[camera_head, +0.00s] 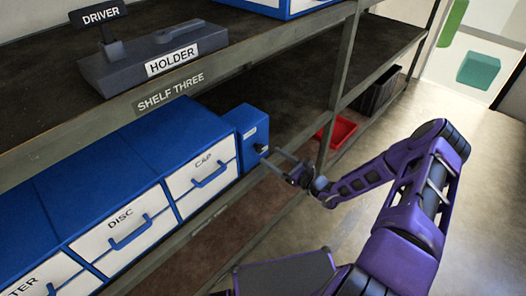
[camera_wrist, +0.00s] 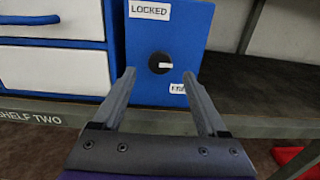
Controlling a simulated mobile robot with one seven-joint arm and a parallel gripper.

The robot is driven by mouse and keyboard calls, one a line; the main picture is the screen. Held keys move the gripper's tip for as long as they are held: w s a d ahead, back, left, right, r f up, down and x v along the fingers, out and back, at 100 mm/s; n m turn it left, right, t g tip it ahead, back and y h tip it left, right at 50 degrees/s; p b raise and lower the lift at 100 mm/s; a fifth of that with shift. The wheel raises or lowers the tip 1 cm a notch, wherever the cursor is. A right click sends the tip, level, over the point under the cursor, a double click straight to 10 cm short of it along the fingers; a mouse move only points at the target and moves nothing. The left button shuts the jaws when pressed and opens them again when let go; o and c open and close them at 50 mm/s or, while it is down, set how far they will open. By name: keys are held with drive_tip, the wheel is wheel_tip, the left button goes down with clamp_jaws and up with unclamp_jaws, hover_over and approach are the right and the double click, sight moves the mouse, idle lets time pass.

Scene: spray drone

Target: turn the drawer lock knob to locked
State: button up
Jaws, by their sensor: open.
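The drawer lock knob (camera_wrist: 158,63) is a round black dial with a white mark, on the front of a blue lock box (camera_wrist: 200,30). The mark points right. A "LOCKED" label (camera_wrist: 150,10) is above and left of the knob. A second label (camera_wrist: 178,88) at lower right is partly hidden by a finger and reads unclearly. My gripper (camera_wrist: 159,74) is open, its fingers spread on either side of the knob in the wrist view; I cannot tell whether they touch it. In the head view, my gripper (camera_head: 273,160) is at the front of the lock box (camera_head: 250,122).
Blue drawer units with white fronts, labelled "CAP" (camera_head: 201,177) and "DISC" (camera_head: 115,232), stand left of the lock box. A shelf post (camera_head: 342,80) and a red bin (camera_head: 338,131) are to the right. A "HOLDER" block (camera_head: 140,65) sits on the shelf above. Open floor lies right.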

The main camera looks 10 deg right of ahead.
sight(262, 150)
drive_tip(key=shift+x, duration=2.7)
clamp_jaws()
